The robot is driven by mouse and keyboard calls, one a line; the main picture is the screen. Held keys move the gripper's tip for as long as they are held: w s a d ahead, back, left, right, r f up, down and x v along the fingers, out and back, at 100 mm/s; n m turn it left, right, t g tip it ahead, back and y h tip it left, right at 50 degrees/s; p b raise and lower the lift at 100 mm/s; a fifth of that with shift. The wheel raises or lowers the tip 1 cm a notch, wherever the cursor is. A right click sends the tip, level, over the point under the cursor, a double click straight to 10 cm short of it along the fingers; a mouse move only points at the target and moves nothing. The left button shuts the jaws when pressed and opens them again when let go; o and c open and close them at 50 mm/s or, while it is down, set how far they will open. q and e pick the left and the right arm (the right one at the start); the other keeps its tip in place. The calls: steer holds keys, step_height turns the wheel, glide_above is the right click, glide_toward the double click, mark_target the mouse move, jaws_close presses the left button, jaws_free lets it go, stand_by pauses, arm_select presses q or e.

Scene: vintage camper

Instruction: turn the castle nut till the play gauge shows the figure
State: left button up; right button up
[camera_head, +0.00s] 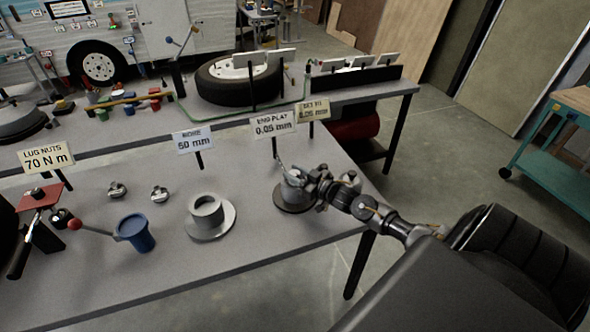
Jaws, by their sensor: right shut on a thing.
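My right gripper (310,183) reaches in from the right and is shut at the top of a grey hub (291,196) on a dark round base, near the bench's right end. The castle nut is hidden by the fingers, so the grip on it is not clearly visible. A thin upright piece (283,166) stands at the hub's left side; I cannot tell whether it is the gauge pointer. A white sign (273,124) behind reads END PLAY 0.05 mm. A yellowish sign (313,110) beside it is too small to read surely. My left gripper is not in view.
A grey flanged cylinder (209,217) stands left of the hub, then a blue cup (135,232) with a red-knobbed lever (77,225). A tire (238,79) lies on the rear bench. The front bench edge is clear.

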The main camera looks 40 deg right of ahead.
steer(key=m+h+p, duration=0.1)
steer(key=m+h, duration=0.1)
steer(key=h, duration=0.1)
steer(key=shift+r+p, duration=0.15)
steer(key=shift+p, duration=0.2)
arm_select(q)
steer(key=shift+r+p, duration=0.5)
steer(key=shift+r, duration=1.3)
arm_select(e)
steer(key=shift+m+h, duration=1)
steer(key=shift+h, duration=0.6)
steer(key=o, duration=0.9)
steer(key=shift+o, duration=0.2)
arm_select(q)
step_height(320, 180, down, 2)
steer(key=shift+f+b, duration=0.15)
steer(key=shift+b, duration=1)
arm_select(e)
steer(key=s+a, duration=0.1)
steer(key=s, duration=0.9)
steer(key=shift+s+a, duration=0.25)
steer(key=shift+s, duration=0.15)
